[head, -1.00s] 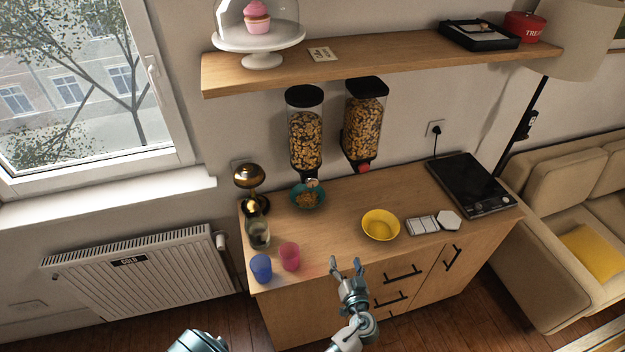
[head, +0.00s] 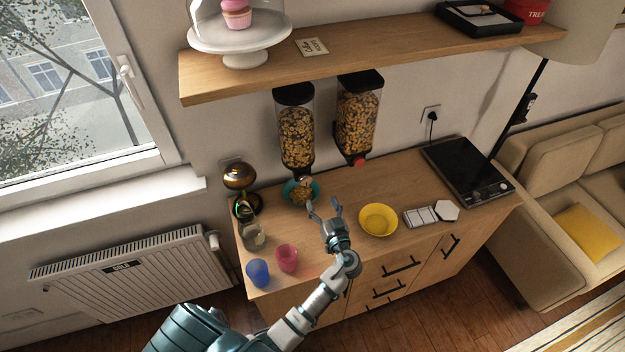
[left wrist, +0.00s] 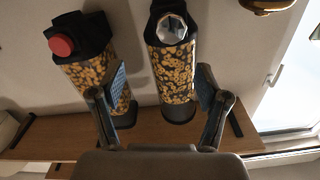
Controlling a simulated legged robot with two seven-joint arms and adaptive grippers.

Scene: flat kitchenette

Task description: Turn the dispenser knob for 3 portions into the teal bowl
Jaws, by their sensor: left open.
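The teal bowl (head: 289,196) stands on the counter under the left cereal dispenser (head: 296,130), with some cereal in it. That dispenser's pale faceted knob (left wrist: 172,28) shows clearly in the left wrist view; in the head view it is small, just above the bowl. The right dispenser (head: 357,115) has a red knob (head: 359,162), which also shows in the left wrist view (left wrist: 62,45). My left gripper (head: 323,205) is open and empty over the counter, in front of and slightly right of the bowl, apart from the knob. My right gripper is out of view.
A yellow bowl (head: 378,220) sits right of my gripper. A pink cup (head: 287,258), a blue cup (head: 258,273) and a glass jar (head: 253,236) stand at the counter's left. A wooden shelf (head: 360,58) overhangs the dispensers. White tiles and a black hob (head: 468,170) lie right.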

